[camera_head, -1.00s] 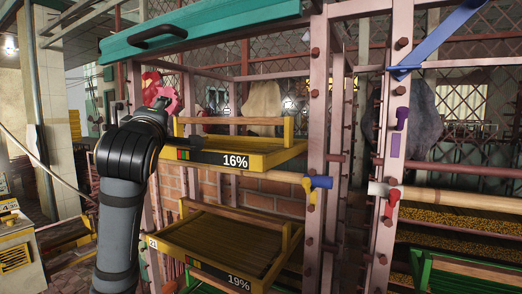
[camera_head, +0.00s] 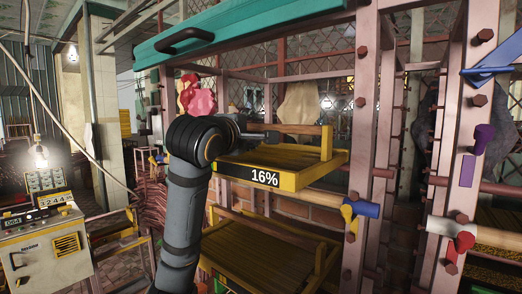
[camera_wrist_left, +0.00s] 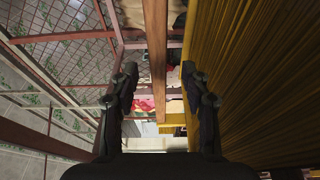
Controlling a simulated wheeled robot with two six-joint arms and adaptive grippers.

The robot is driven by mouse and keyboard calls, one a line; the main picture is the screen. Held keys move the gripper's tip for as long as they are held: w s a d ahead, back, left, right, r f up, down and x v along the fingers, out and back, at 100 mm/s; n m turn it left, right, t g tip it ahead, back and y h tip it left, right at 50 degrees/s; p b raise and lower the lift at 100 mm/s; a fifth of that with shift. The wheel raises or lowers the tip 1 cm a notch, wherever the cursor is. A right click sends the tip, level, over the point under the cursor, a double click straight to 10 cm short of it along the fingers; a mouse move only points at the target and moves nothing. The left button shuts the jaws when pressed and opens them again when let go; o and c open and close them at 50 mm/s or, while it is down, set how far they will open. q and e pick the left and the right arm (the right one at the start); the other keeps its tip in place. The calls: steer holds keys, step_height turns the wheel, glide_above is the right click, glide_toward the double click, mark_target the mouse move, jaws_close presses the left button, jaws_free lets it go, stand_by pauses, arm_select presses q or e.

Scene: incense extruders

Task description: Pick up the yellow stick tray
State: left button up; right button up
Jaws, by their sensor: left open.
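The upper yellow stick tray (camera_head: 300,183) sits on the rack with a 16% label on its front. It has a wooden rail along its back. My left gripper (camera_head: 268,135) is at the tray's rail, partly hidden behind my own wrist. In the left wrist view, my open left gripper (camera_wrist_left: 158,76) has one finger on each side of the wooden rail (camera_wrist_left: 155,40), with visible gaps. The tray's yellow slatted surface (camera_wrist_left: 255,80) fills the right side there. My right gripper is not in view.
A second yellow tray (camera_head: 270,245) is on the level below. Rack posts (camera_head: 372,130) with bolts and a blue-yellow clamp (camera_head: 358,209) stand right of the tray. A teal beam (camera_head: 250,28) crosses above. A machine (camera_head: 50,250) stands at the left.

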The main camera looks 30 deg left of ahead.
mark_target(255, 127)
arm_select(q)
steer(key=shift+w+a, duration=0.3)
steer(key=shift+a, duration=0.3)
steer(key=w+r+p, duration=0.1)
steer(key=p, duration=0.1)
steer(key=shift+w+a+p, duration=0.1)
steer(key=shift+a+p, duration=0.25)
steer(key=shift+a, duration=0.05)
steer(key=x, duration=0.1)
steer(key=p+x, duration=0.2)
steer(key=shift+w+d+f, duration=0.2)
steer(key=shift+w+f, duration=0.05)
steer(key=shift+f, duration=0.05)
steer(key=shift+w+a+f, duration=0.1)
steer(key=shift+f, duration=0.05)
steer(key=shift+s, duration=0.2)
steer(key=c, duration=0.6)
steer(key=shift+w, duration=0.1)
jaws_close()
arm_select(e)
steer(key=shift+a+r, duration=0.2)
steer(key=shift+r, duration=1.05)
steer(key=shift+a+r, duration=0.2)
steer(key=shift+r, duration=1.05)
